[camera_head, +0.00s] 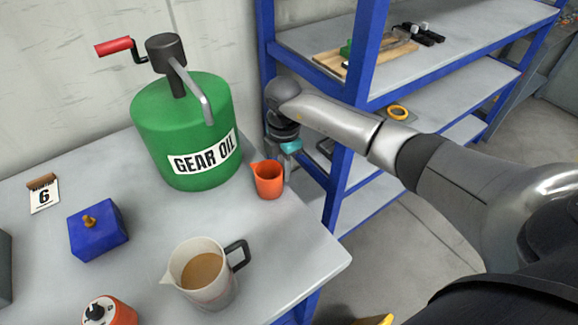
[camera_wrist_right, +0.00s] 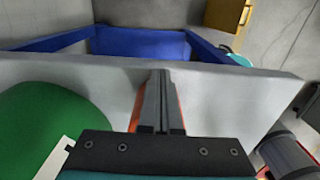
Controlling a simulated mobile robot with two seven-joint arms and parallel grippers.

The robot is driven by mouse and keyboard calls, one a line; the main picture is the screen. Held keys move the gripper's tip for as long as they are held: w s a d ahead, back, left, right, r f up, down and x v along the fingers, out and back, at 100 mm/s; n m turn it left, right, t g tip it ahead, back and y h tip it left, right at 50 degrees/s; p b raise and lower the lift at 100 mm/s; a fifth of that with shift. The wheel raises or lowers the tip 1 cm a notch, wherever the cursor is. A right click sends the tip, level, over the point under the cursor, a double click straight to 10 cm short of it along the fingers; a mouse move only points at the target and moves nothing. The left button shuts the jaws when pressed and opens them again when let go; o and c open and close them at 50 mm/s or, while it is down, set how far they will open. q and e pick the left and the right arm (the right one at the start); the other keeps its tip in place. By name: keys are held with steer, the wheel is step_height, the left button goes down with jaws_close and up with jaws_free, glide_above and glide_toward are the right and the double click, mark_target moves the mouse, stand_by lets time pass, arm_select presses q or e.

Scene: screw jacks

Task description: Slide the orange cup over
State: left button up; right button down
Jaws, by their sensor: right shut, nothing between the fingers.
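The small orange cup (camera_head: 268,181) stands upright on the grey workbench, close to its right edge and just right of the green gear oil drum (camera_head: 186,150). My right gripper (camera_head: 288,170) is at the cup's far right side, partly hidden behind it. Its fingers (camera_wrist_right: 162,105) are shut with nothing between them. In the right wrist view, orange strips of the cup (camera_wrist_right: 178,112) show on both sides of the fingers. I cannot tell whether the fingers touch the cup. My left gripper is not in view.
A measuring jug (camera_head: 208,280) with brown liquid stands in front of the cup. A blue box (camera_head: 98,231) and an orange-red container (camera_head: 108,312) are to the left. A blue-framed shelf (camera_head: 364,60) stands behind my right arm. Bare bench lies between cup and jug.

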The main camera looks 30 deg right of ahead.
mark_target(260, 183)
steer(key=a, duration=0.2)
steer(key=a+p, duration=0.1)
steer(key=a, duration=0.1)
steer(key=a+p, duration=0.1)
steer(key=a, duration=0.1)
steer(key=shift+s+a+r, duration=0.1)
steer(key=shift+s+a, duration=0.05)
steer(key=shift+s, duration=0.25)
steer(key=shift+a, duration=0.2)
